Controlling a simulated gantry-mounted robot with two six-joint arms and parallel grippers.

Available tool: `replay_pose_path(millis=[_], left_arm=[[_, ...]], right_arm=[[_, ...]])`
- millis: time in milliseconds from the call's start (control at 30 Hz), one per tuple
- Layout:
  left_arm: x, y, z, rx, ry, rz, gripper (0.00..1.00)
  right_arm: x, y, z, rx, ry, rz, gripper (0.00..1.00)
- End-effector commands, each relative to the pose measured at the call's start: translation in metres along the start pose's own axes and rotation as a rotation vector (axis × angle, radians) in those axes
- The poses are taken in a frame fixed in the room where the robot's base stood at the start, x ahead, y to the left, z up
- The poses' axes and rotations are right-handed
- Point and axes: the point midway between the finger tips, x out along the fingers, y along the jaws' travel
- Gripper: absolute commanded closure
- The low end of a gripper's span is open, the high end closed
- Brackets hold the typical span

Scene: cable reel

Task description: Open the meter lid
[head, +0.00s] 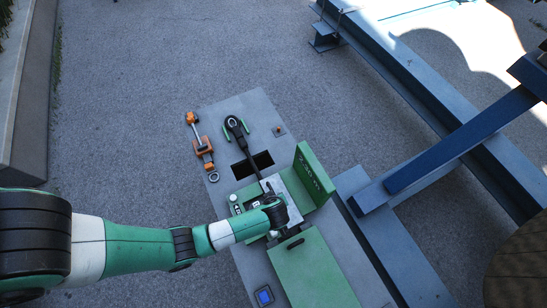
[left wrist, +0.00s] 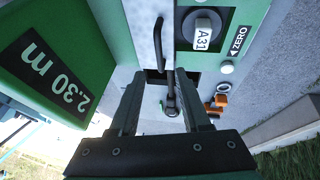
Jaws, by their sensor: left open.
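The green machine sits on a grey slab. I cannot tell which part is the meter lid. My left gripper (head: 278,205) is above the grey metal plate between them, partly hidden by its own wrist. In the left wrist view its fingers (left wrist: 164,80) are apart with nothing gripped. A black curved handle (left wrist: 158,40) shows just beyond the fingertips. My right gripper is not in view.
A black tool with green grips (head: 235,126) and orange clamp parts (head: 203,146) lie near a dark slot (head: 252,166). Blue beams (head: 440,100) stand at the right.

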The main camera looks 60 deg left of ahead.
Motion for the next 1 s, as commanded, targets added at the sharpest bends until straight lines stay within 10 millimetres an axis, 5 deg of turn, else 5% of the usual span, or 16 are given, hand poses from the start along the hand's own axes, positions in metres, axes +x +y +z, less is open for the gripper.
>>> replay_pose_path(millis=[200, 400, 767, 1000], left_arm=[[0.055, -0.001, 0.001, -0.004, 0.001, -0.001, 0.53], [0.088, 0.001, 0.001, -0.004, 0.000, 0.003, 0.53], [0.095, 0.001, -0.001, -0.003, 0.000, 0.005, 0.53], [0.095, 0.001, -0.001, -0.003, 0.000, 0.004, 0.93]], right_arm=[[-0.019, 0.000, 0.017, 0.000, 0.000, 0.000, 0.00], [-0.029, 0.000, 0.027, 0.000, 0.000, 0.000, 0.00], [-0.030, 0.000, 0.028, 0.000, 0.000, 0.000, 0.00], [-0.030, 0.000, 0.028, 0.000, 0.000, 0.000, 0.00]])
